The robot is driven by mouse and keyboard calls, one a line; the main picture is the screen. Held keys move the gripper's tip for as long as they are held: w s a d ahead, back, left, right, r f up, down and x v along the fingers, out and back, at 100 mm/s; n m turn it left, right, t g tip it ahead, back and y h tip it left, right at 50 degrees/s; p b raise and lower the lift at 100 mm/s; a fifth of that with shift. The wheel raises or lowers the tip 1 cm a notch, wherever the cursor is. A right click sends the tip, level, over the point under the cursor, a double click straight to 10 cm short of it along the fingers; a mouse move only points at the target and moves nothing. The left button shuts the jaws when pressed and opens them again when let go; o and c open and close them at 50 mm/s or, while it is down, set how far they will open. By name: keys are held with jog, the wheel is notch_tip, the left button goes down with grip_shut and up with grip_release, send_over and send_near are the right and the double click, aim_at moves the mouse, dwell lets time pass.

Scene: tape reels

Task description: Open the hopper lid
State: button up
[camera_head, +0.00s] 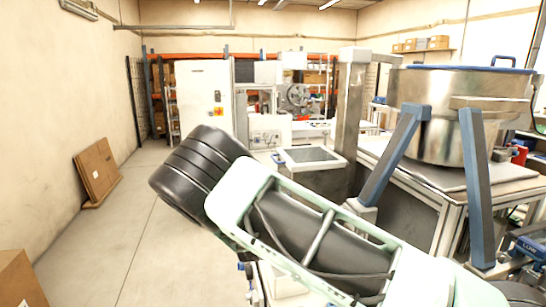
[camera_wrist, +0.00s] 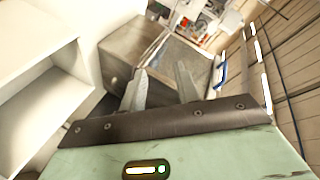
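A large steel drum (camera_head: 455,105), which looks like the hopper, stands on a bench at the right of the head view. Its flat lid (camera_head: 455,68) has a blue edge and lies closed on top. A blue handle (camera_head: 505,60) sits on the lid's right side. In the wrist view my gripper (camera_wrist: 161,70) has its two grey fingers apart with nothing between them. A box-like metal body with a flat panel (camera_wrist: 187,60) lies beyond the fingertips; I cannot tell which object it is. In the head view my arm crosses the foreground and my fingers cannot be made out.
Blue-grey slanted posts (camera_head: 397,150) stand in front of the drum. A cardboard panel (camera_head: 97,172) leans on the left wall. The floor at left is mostly clear.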

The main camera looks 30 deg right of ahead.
aim_at(274, 159)
jog(key=w+d+r+m+t+h+p, duration=0.1)
jog(key=w+r+t+h, duration=0.1)
jog(key=r, duration=0.3)
jog(key=w+d+r+t+h+p, duration=0.1)
jog(key=w+r+t+p, duration=0.15)
jog(key=r, duration=0.25)
jog(key=p+x, duration=0.2)
jog(key=x, duration=0.3)
jog(key=p+x, duration=0.2)
jog(key=x, duration=0.3)
jog(key=p+x, duration=0.2)
jog(key=x, duration=0.3)
jog(key=shift+d, duration=0.5)
jog(key=shift+w+d+r+p, duration=0.1)
jog(key=shift+w+d+p, duration=0.25)
jog(key=shift+w, duration=0.1)
grip_shut()
